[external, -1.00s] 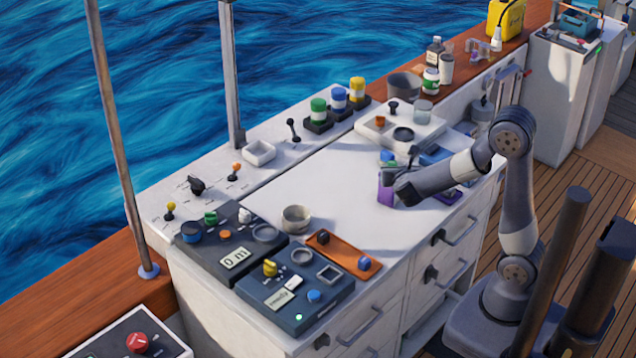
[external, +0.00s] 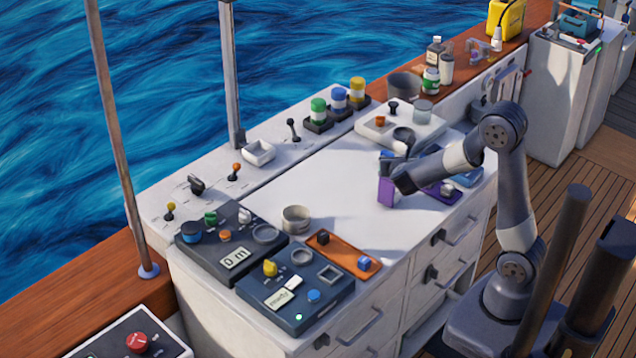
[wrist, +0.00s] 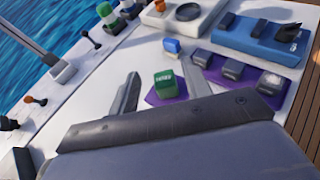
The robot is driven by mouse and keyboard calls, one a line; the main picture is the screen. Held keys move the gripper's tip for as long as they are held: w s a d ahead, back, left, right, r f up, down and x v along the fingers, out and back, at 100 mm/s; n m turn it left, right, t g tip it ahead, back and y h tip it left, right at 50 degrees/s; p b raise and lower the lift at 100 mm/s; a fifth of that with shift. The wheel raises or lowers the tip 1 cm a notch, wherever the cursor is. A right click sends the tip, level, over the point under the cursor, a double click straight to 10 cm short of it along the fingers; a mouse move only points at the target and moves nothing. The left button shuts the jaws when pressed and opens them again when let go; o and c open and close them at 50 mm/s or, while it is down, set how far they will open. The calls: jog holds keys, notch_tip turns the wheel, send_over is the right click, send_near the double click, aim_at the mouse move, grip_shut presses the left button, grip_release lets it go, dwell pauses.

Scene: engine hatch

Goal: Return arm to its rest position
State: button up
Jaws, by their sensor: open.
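My gripper (external: 396,176) is above the white worktop, at the end of my bent arm on the right side of the external view. In the wrist view its two fingers (wrist: 165,95) are spread apart with nothing held between them. A green block with white lettering (wrist: 165,82) stands on a purple base (wrist: 152,98) just beyond and between the fingers. In the external view a purple piece (external: 387,191) shows right beside my gripper. Whether the fingers touch it cannot be told.
A purple tray (wrist: 215,72) with several dark blocks and a blue tray (wrist: 255,38) lie close to my gripper. Dark control panels (external: 295,285), an orange tray (external: 345,255) and a grey bowl (external: 297,217) occupy the front. The worktop's middle (external: 335,175) is clear.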

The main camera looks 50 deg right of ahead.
jog(key=shift+f, duration=0.9)
jog(key=v, duration=1.2)
jog(key=x, duration=1.1)
jog(key=shift+w+d, duration=0.15)
jog(key=shift+d, duration=0.1)
jog(key=shift+w+d+f, duration=0.2)
jog(key=shift+w+f, duration=0.05)
jog(key=shift+f, duration=0.05)
notch_tip(320, 180, up, 11)
jog(key=p, duration=0.1)
jog(key=s+a+f+n+t+y+b, duration=0.2)
jog(key=s+a+f+n+y+b, duration=0.25)
jog(key=a, duration=0.85)
jog(key=s+a+f+n+t+y+b, duration=0.15)
jog(key=a+f+n+y, duration=0.45)
jog(key=a, duration=0.6)
jog(key=shift+m+t+h, duration=0.25)
jog(key=shift+m+h, duration=0.2)
jog(key=shift+m, duration=0.3)
jog(key=f+b, duration=0.1)
jog(key=f, duration=0.6)
jog(key=a+f+b, duration=0.1)
jog(key=f, duration=0.3)
jog(key=shift+f+b, duration=0.2)
jog(key=shift+b, duration=0.1)
